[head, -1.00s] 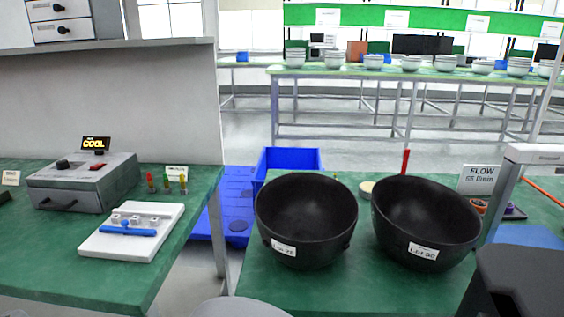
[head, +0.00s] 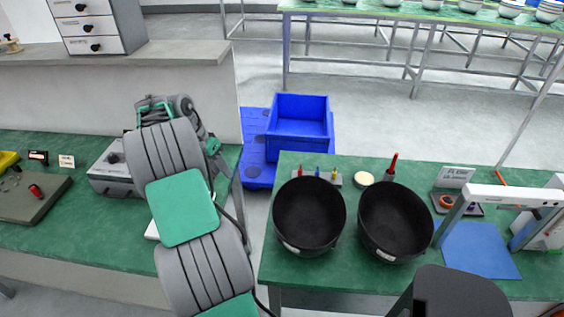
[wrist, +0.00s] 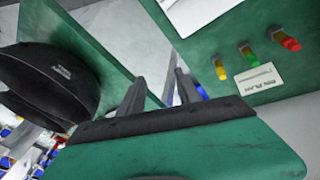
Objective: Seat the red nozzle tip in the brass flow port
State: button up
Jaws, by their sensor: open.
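A small upright red-tipped piece (head: 299,171) stands in a grey holder behind the left black bowl, beside a blue one (head: 317,172) and a yellow one (head: 334,174). It may be the red nozzle tip, but it is too small to be sure. I cannot make out a brass flow port. The FLOW sign (head: 455,177) stands at the right behind a dark tray with an orange-red ring. My gripper (wrist: 159,76) is open and empty in the wrist view, above the gap beside the left bench. In the head view my arm hides part of that bench.
Two black bowls (head: 309,215) (head: 396,220) stand on the right bench. A red-handled object (head: 392,167) is upright behind them. A blue bin (head: 300,122) sits between benches. Yellow, green and red pieces (wrist: 288,40) stand near a card in the wrist view.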

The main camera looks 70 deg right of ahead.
jog(key=s+d+m, duration=0.4)
jog(key=s+d, duration=0.4)
jog(key=m+p, duration=0.1)
jog(key=m, duration=0.4)
send_near(300, 170)
jog(key=d+f, duration=0.1)
jog(key=f, duration=0.1)
jog(key=shift+g, duration=0.3)
jog(key=p+x, duration=0.1)
jog(key=x, duration=0.6)
jog(key=shift+s+f+p, duration=0.15)
jog(key=shift+s+p, duration=0.1)
jog(key=shift+p, duration=0.15)
grip_shut()
